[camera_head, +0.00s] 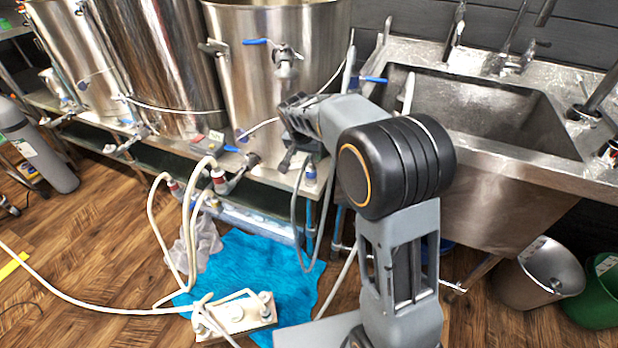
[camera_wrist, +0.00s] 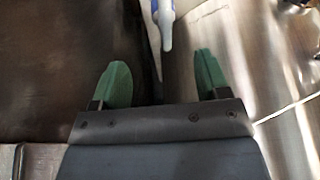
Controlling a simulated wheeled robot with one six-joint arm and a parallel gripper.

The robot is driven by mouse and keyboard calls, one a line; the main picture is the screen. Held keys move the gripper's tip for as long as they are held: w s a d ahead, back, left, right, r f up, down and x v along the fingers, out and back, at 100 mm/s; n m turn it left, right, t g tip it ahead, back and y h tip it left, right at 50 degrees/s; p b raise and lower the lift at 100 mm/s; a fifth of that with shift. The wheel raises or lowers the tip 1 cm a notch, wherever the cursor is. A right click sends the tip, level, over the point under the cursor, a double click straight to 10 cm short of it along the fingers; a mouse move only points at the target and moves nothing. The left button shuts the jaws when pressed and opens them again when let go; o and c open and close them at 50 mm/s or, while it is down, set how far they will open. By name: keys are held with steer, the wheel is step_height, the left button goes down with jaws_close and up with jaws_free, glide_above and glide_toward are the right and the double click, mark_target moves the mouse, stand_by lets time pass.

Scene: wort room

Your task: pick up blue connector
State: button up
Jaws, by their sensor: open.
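My gripper (camera_wrist: 161,74) is open in the wrist view, with its two green fingers apart and nothing between them. A pale blue and white piece with a narrow tip (camera_wrist: 165,24), possibly the blue connector, lies just beyond the fingertips, roughly in line with the gap. Its upper end is cut off by the picture edge. In the head view a small white and blue fitting (camera_head: 311,175) sits at the front edge of the kettle stand, below my wrist. I cannot tell if it is the same piece. My fingers are not clear in the head view.
Large steel kettles (camera_head: 262,75) with blue-handled valves stand on the bench behind. A steel sink (camera_head: 470,110) is at right, with buckets (camera_head: 540,275) below. Pale hoses (camera_head: 150,235) and a plate filter (camera_head: 236,314) lie around a blue towel (camera_head: 245,262) on the wooden floor.

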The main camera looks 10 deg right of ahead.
mark_target(311, 169)
steer(key=x, duration=0.3)
steer(key=b+x, duration=0.1)
steer(key=x, duration=0.2)
steer(key=b+x, duration=0.1)
steer(key=x, duration=0.2)
steer(key=shift+w+f, duration=0.15)
steer(key=shift+w, duration=0.3)
steer(key=shift+b+x, duration=1.2)
steer(key=shift+x, duration=1.4)
steer(key=c, duration=1)
